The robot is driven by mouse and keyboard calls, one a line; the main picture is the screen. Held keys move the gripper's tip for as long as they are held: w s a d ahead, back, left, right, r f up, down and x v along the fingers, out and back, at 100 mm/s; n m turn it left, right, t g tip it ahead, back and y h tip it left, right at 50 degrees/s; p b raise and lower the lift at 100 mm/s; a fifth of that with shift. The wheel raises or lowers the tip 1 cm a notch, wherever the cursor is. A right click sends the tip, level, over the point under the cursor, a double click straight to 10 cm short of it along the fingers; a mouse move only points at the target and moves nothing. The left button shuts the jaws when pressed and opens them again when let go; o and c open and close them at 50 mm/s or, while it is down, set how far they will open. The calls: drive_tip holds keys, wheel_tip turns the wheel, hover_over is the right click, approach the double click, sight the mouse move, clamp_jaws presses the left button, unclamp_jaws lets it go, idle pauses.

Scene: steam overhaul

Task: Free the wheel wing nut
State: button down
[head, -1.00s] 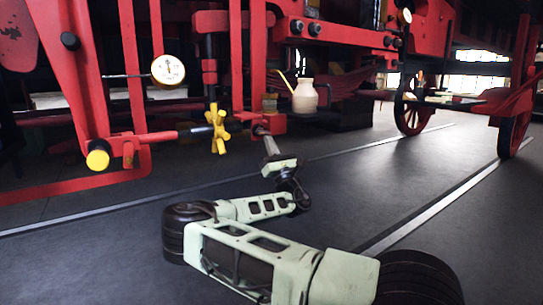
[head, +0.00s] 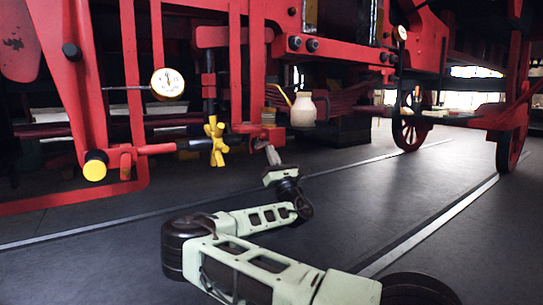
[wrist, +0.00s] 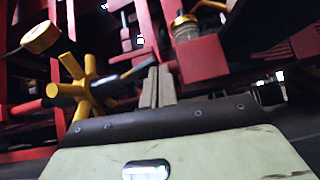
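The yellow wheel wing nut (head: 216,140), with several stubby spokes, sits on a horizontal rod beneath the red frame, left of centre in the head view. In the wrist view the wing nut (wrist: 85,88) is at the left. My gripper (head: 270,148) is to the right of the nut in the head view, below a red block, and apart from the nut. In the wrist view my gripper (wrist: 158,72) has its two grey fingers close together, with nothing visible between them. A dark rod runs from the nut towards the fingers; I cannot tell whether they touch it.
A round gauge (head: 167,83) and a yellow-capped pin (head: 95,166) are left of the nut. A cream oil can (head: 303,110) and a small jar (head: 268,116) stand to the right. Red frame bars crowd the space around the nut. The dark floor (head: 420,200) is clear at right.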

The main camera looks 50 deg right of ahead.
drive_tip(key=s+d+f+b, duration=0.1)
drive_tip(key=s+f+b, duration=0.1)
drive_tip(key=s+f, duration=0.5)
drive_tip(key=shift+s+d+f, duration=0.25)
drive_tip(key=shift+s+f, duration=0.1)
drive_tip(key=shift+f, duration=1.5)
